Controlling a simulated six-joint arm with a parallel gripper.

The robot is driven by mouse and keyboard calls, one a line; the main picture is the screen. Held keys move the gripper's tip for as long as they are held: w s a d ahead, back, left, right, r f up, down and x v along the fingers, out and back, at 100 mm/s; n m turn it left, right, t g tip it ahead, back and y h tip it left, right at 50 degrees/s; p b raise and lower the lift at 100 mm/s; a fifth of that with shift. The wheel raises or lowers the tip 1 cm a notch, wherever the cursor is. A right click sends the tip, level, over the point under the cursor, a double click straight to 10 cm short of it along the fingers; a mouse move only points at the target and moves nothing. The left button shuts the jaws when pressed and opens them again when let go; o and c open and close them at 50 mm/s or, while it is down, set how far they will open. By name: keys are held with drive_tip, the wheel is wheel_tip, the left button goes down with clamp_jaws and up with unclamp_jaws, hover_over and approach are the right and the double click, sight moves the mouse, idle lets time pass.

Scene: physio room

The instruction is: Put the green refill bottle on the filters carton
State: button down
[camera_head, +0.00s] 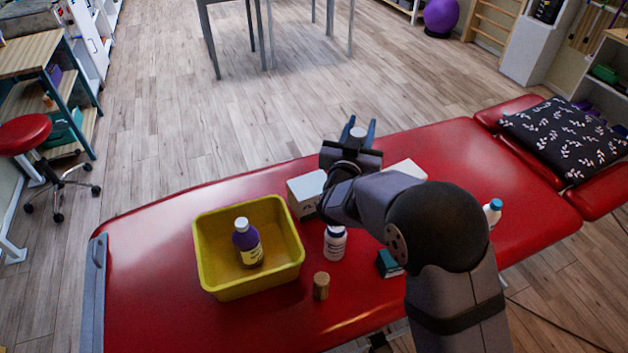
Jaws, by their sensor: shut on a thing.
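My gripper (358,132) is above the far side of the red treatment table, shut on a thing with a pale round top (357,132). The arm and fingers hide the rest of this thing, so I cannot tell if it is the green refill bottle; no green bottle shows elsewhere on the table. A white carton (304,194) stands left of and nearer than the gripper, partly behind the arm. Another white box (409,168) shows behind the arm on the right. No label is readable on either, so I cannot tell which is the filters carton.
On the red table (150,265), a yellow bin (222,284) holds a purple bottle (247,240). Nearby are a white bottle (335,245), a brown cylinder (321,286), a teal box (388,264) and a blue-capped bottle (492,213). The left end is clear.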

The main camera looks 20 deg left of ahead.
drive_tip(key=w+a+r+n+g+y, duration=0.1)
drive_tip(key=a+r+n+y, duration=0.2)
drive_tip(key=a+r, duration=0.6)
drive_tip(key=shift+w+a+r+y, duration=0.25)
drive_tip(key=shift+a+y, duration=0.55)
drive_tip(key=shift+a, duration=1.5)
wheel_tip(320, 180, down, 10)
drive_tip(key=p, duration=0.2)
drive_tip(key=shift+s+f, duration=0.1)
drive_tip(key=c, duration=1.5)
unclamp_jaws()
drive_tip(key=shift+f, duration=0.2)
drive_tip(key=shift+o, duration=0.7)
drive_tip(key=shift+s, duration=0.1)
drive_tip(key=shift+r, duration=0.15)
drive_tip(key=b+v, duration=0.3)
drive_tip(key=v, duration=0.9)
